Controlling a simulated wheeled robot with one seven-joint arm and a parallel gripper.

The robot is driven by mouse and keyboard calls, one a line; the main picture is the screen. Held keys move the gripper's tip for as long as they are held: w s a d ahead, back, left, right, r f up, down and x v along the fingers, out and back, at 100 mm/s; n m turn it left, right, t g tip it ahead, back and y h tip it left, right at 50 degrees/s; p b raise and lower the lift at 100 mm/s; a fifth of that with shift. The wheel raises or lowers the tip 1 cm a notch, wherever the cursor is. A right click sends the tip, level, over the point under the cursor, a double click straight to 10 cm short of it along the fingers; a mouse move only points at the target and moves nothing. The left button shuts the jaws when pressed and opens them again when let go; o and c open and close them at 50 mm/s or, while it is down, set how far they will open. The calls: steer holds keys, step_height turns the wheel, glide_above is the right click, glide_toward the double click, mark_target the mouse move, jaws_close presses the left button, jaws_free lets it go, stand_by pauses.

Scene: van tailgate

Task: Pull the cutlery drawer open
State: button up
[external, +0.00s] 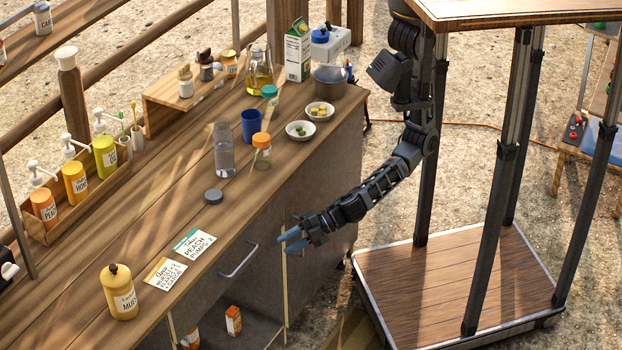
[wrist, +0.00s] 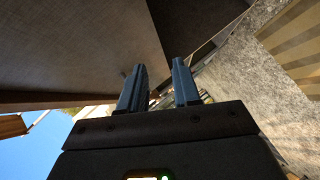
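The drawer (external: 215,285) is in the front of the wooden counter, below the top's edge. Its front is grey-brown and looks shut against the counter. Its bar handle (external: 238,262) is silver and slants along the front. I cannot see what is inside the drawer. My gripper (external: 291,240) is to the right of the handle in the external view, apart from it, beside the counter front. In the wrist view my gripper (wrist: 160,78) has its two blue-grey fingers apart with nothing between them. I cannot make out the handle clearly there.
An open shelf under the drawer holds an orange-and-white carton (external: 233,320). The counter top carries a mustard bottle (external: 119,292), two cards, a clear bottle (external: 224,150), a blue cup (external: 251,125) and small bowls. A thin pale post (external: 285,290) stands near my gripper.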

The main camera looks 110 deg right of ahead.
mark_target(243, 261)
steer(key=w+a+r+n+t+h, duration=0.1)
steer(key=w+a+r+n+t, duration=0.1)
steer(key=w+a+r, duration=0.55)
steer(key=shift+w+a+f+b, duration=0.1)
steer(key=shift+w+a+f, duration=0.3)
steer(key=shift+w, duration=1)
steer(key=shift+w+a+f+b, duration=0.15)
steer(key=shift+w+a+f, duration=0.3)
steer(key=shift+w, duration=1)
steer(key=shift+w+a+f+b, duration=0.1)
steer(key=shift+w+a+f, duration=0.3)
steer(key=shift+w, duration=1)
steer(key=shift+c, duration=0.5)
jaws_close()
